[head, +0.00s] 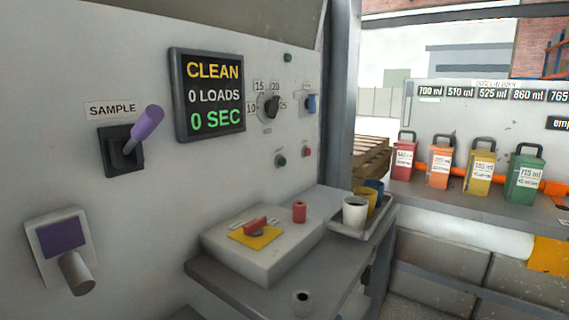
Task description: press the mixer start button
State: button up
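A pale control panel (60,80) fills the left half of the view. A round dark green button (281,160) sits low on its right part, and a small red button (306,152) is to its right. A small green round fitting (288,57) is near the panel's top; whether it is a lamp or a button I cannot tell. I can read no label that marks the mixer start. My gripper is not in view.
A screen (210,95) reads CLEAN, 0 LOADS, 0 SEC. A purple SAMPLE lever (147,123), a dial (271,106) and a blue switch (311,103) are on the panel. A box with a red switch (255,225) and a cup tray (360,222) stand below.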

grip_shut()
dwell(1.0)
